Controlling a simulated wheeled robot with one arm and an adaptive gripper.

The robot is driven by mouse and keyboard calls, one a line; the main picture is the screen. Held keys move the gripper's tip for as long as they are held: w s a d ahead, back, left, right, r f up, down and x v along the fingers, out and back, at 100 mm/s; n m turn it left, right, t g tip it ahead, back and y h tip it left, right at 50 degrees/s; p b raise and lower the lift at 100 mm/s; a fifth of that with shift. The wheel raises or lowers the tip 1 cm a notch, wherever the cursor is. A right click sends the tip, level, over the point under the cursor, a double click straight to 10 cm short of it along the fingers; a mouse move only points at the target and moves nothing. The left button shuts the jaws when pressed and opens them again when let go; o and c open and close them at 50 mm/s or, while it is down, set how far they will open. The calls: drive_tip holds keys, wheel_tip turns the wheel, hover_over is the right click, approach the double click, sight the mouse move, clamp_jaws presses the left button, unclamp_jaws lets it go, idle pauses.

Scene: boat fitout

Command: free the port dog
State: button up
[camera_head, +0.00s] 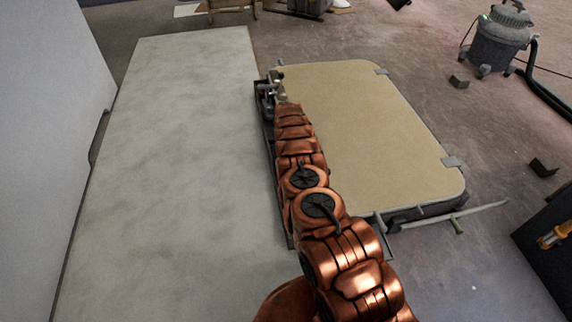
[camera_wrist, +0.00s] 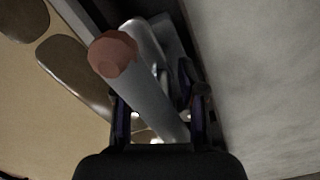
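The hatch lid (camera_head: 360,120) is a flat beige panel with rounded corners and grey edges. A grey metal lever with a dull red knob, which I take to be the port dog (camera_wrist: 145,85), fills much of the wrist view. In the head view my gripper (camera_head: 268,88) is at the far left corner of the lid, and the lever there is too small to tell apart. In the wrist view the dark fingers of my gripper (camera_wrist: 158,115) stand on either side of the lever. Whether they press on it I cannot tell.
A long pale grey surface (camera_head: 170,150) lies left of the lid. Two grey tabs (camera_head: 451,161) sit on the lid's right edge. A thin rod (camera_head: 475,212) sticks out near its front right corner. A grey vacuum (camera_head: 498,40) stands on the floor at far right.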

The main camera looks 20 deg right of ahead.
idle(0.4)
drive_tip(key=n+b, duration=0.1)
drive_tip(key=n, duration=0.4)
drive_tip(key=shift+d+f+n+b, duration=0.1)
drive_tip(key=shift+n+b, duration=0.2)
drive_tip(key=shift+n, duration=0.1)
drive_tip(key=n+b, duration=0.2)
drive_tip(key=n, duration=0.1)
drive_tip(key=shift+n, duration=0.3)
drive_tip(key=n+b, duration=0.5)
drive_tip(key=shift+f, duration=0.2)
drive_tip(key=n+b, duration=0.3)
drive_tip(key=b, duration=0.1)
drive_tip(key=shift+r+n, duration=0.1)
drive_tip(key=shift+n, duration=0.2)
wheel_tip(320, 180, up, 9)
drive_tip(key=p, duration=0.3)
drive_tip(key=shift+f, duration=0.2)
drive_tip(key=shift+s+a+r+m+p, duration=0.35)
drive_tip(key=shift+s+a+r+p, duration=1)
drive_tip(key=shift+r, duration=2.35)
drive_tip(key=shift+s+a+r+m+p, duration=0.75)
drive_tip(key=shift+r+p, duration=1.15)
drive_tip(key=shift+r, duration=1.8)
drive_tip(key=shift+s+a+r+p, duration=0.8)
drive_tip(key=shift+s+r+p, duration=0.7)
drive_tip(key=shift+r, duration=2.2)
drive_tip(key=shift+w, duration=0.1)
